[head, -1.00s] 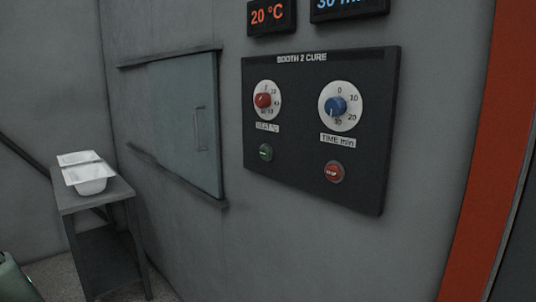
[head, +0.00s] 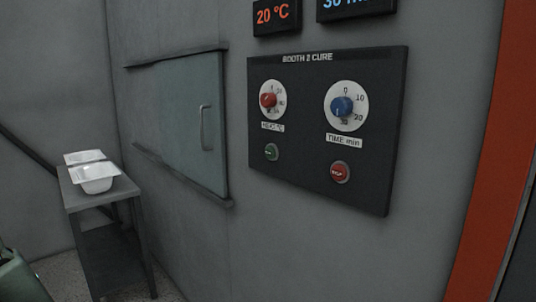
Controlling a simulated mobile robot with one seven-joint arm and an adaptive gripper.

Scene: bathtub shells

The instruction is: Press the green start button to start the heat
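The green start button (head: 271,152) is on the lower left of the dark control panel (head: 320,180) labelled "BOOTH 2 CURE" in the head view. It looks unlit. A red stop button (head: 340,172) is on the lower right. The red heat knob (head: 268,100) is above the green button, and the blue time knob (head: 341,106) is above the red button. A display (head: 273,16) above the panel reads 20 °C in orange. A second display (head: 352,6) shows a blue figure starting with 30, cut off at the top. My gripper is not in view.
A sliding hatch door (head: 190,120) with a handle is in the wall left of the panel, shut. A small grey table (head: 100,192) with white tub shells (head: 97,178) stands at the left. An orange-red vertical strip (head: 480,150) is at the right. Nothing stands before the panel.

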